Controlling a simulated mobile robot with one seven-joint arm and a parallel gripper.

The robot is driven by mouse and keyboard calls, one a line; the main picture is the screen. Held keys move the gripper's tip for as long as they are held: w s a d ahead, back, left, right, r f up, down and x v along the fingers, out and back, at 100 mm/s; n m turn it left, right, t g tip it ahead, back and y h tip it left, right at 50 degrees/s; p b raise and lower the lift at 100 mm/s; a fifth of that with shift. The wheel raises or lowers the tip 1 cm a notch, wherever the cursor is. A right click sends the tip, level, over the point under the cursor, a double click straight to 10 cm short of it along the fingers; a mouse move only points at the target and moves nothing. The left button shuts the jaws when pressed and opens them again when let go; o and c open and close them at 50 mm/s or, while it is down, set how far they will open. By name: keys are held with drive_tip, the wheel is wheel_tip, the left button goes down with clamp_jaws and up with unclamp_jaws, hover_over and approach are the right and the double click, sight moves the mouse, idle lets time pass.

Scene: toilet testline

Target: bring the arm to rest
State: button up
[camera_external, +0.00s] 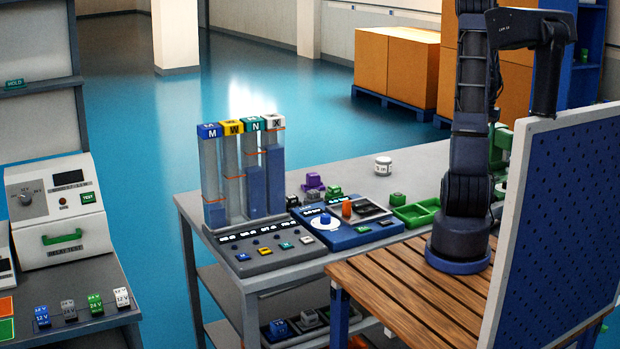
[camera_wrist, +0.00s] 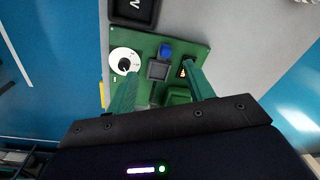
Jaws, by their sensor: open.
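My arm (camera_external: 468,150) stands on the slatted wooden bench at the right in the external view. It rises upright, bends at the top and comes down behind the blue perforated board. My gripper's end is hidden there. In the wrist view my gripper (camera_wrist: 160,70) is open, with its two green fingers apart and no object visibly held between them. Beyond the fingers is a green panel (camera_wrist: 201,50) with a white dial (camera_wrist: 117,56), a blue button (camera_wrist: 166,49) and a grey square piece. I cannot tell whether the fingertips touch the panel.
The perforated board (camera_external: 562,200) stands close to my arm's right. A grey table (camera_external: 360,185) bears several letter-topped tubes, a blue panel (camera_external: 357,232), a green tray (camera_external: 420,221) and a white jar (camera_external: 383,166). Cartons are behind. Blue floor is open between the tables.

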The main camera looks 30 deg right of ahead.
drive_tip(key=a+r+n+t, duration=0.1)
drive_tip(key=a+r+n, duration=0.1)
drive_tip(key=a+r, duration=0.5)
drive_tip(key=w+a+r+n, duration=0.1)
drive_tip(key=a+r+n, duration=0.1)
drive_tip(key=a, duration=0.9)
drive_tip(key=a+r+n+t, duration=0.1)
drive_tip(key=a+r+n, duration=0.1)
drive_tip(key=a+r, duration=0.5)
drive_tip(key=s+a+n, duration=0.3)
drive_tip(key=s+a, duration=0.4)
drive_tip(key=a, duration=0.4)
drive_tip(key=s+a+n+t, duration=0.1)
drive_tip(key=s+a+n, duration=0.2)
drive_tip(key=s+a, duration=0.5)
drive_tip(key=a, duration=0.3)
drive_tip(key=shift+s+a+r+n+t, duration=0.25)
drive_tip(key=shift+r+n+t, duration=0.05)
drive_tip(key=shift+r, duration=0.1)
